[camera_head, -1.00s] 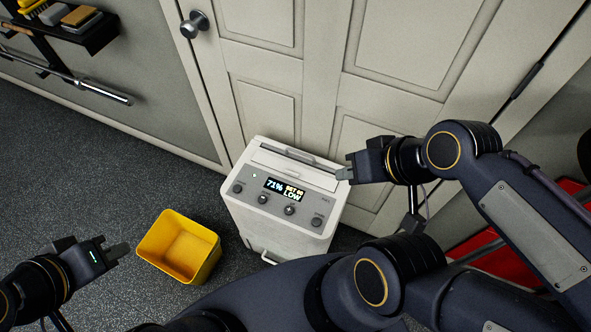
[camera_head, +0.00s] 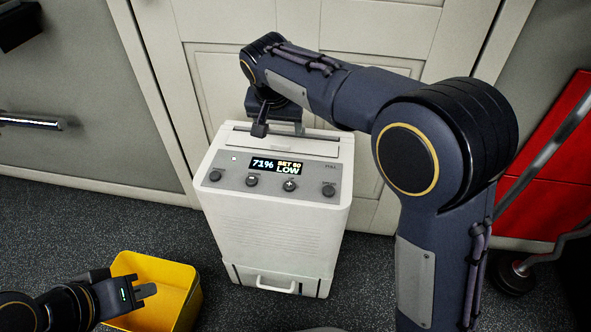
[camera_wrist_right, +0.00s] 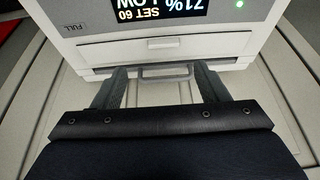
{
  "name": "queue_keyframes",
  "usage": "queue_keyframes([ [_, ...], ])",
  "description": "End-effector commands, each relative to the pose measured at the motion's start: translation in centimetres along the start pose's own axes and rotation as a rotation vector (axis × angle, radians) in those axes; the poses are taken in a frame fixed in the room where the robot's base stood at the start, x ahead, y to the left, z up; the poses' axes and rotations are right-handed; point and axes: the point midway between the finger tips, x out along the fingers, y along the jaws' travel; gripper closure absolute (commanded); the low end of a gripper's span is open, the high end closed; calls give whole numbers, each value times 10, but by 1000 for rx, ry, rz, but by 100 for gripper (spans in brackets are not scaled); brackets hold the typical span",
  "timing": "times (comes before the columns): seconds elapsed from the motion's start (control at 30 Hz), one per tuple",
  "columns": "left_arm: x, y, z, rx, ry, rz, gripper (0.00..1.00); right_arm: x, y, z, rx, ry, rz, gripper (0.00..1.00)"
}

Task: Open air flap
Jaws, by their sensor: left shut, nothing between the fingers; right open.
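The white dehumidifier (camera_head: 285,225) stands upright in front of the door, its display reading 71%, SET 60, LOW. Its air flap (camera_head: 290,143) is the panel on top behind the display. In the right wrist view the flap (camera_wrist_right: 195,46) appears upside down, lying flat with a small tab. My right gripper (camera_wrist_right: 162,73) is open and empty, its fingers at the flap's rear edge. In the head view it (camera_head: 279,129) reaches over the unit's back edge; contact is unclear. My left gripper (camera_head: 146,291) is shut and empty, above the yellow bucket.
The yellow bucket (camera_head: 187,300) stands on the floor left of the unit. The panelled door (camera_head: 222,75) is close behind the unit. A red cabinet (camera_head: 545,165) is at the right. Dark floor (camera_head: 110,228) is free at the left.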

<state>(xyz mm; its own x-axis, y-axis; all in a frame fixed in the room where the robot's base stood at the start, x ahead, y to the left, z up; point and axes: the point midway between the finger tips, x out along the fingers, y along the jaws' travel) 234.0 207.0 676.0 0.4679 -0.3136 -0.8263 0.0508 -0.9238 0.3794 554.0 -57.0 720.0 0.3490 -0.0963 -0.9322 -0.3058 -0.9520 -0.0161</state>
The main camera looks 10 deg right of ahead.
Motion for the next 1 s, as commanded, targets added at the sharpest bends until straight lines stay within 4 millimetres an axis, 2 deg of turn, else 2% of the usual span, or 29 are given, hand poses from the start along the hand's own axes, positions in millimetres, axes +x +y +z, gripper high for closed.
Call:
queue_keyframes([
  [0.03,7,-3,4,0,1,0,100,9,-8,2,-4,15,11,33],
  [0.13,8,-4,4,0,1,0,100,12,-14,2,-3,25,19,33],
  [0.27,11,-5,5,0,1,0,100,22,-14,2,-2,24,20,33],
  [0.67,32,-14,16,0,1,0,100,81,-12,1,-3,22,18,33],
  [1.0,32,-15,16,0,1,0,100,86,-12,0,-4,23,16,34],
])
